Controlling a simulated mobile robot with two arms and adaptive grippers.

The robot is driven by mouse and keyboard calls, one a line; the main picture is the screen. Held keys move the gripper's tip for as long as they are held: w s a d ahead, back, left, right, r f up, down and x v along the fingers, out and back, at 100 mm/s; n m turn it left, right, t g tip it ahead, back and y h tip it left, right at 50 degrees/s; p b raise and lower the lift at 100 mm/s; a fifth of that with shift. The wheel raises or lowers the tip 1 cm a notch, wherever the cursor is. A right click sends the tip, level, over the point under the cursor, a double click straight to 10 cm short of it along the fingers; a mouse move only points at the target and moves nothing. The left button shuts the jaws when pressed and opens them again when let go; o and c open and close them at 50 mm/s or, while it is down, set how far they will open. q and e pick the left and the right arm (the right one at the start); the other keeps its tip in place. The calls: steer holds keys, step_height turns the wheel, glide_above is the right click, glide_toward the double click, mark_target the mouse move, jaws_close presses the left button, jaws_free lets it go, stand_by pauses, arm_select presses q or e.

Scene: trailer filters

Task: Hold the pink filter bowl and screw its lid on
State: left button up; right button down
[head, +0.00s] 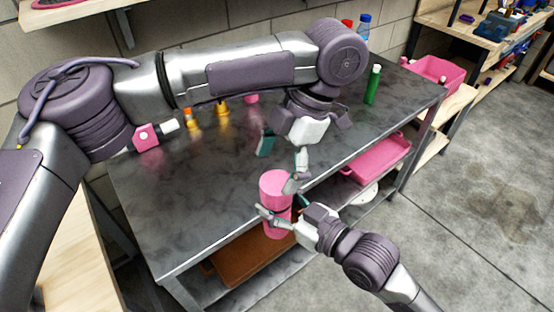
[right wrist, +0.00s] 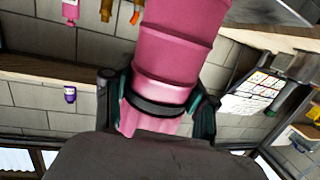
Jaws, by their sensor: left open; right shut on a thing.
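The pink filter bowl (head: 274,183) stands roughly upright in the air at the table's front edge, with a dark band around it. My right gripper (head: 284,210) is shut around it near the band. In the right wrist view the ridged pink body (right wrist: 178,50) and the dark band (right wrist: 160,108) sit between the fingers, with fluted pink below the band. My left gripper (head: 280,165) is open just above the bowl, and one fingertip overlaps its top edge in the picture. I cannot tell a separate lid from the bowl, nor whether that finger touches.
The metal table (head: 210,185) is clear on its front left. A green bottle (head: 373,85), yellow bottles (head: 223,109) and a pink-and-white item (head: 147,138) stand farther back. A pink tray (head: 377,160) is on the shelf below, and a pink crate (head: 437,70) is at the right.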

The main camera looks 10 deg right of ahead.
arm_select(q)
steer(key=n, duration=0.6)
steer(key=shift+h, duration=0.3)
steer(key=n, duration=0.4)
steer(key=shift+r, duration=0.1)
steer(key=n+h, duration=0.1)
steer(key=n, duration=0.9)
steer(key=shift+w+r+n+h, duration=0.1)
steer(key=shift+r+n+h, duration=0.05)
steer(key=shift+n+h, duration=0.15)
steer(key=n, duration=0.4)
steer(key=shift+t, duration=0.3)
steer(key=n, duration=0.3)
steer(key=n+h, duration=0.1)
steer(key=n, duration=0.2)
steer(key=shift+r+n, duration=0.2)
steer(key=shift+n, duration=0.1)
steer(key=n, duration=0.6)
steer(key=shift+r+h, duration=0.2)
steer(key=shift+h, duration=0.1)
steer(key=n, duration=0.4)
steer(key=shift+r+n+h, duration=0.15)
steer(key=shift+n+h, duration=0.15)
steer(key=shift+n, duration=0.1)
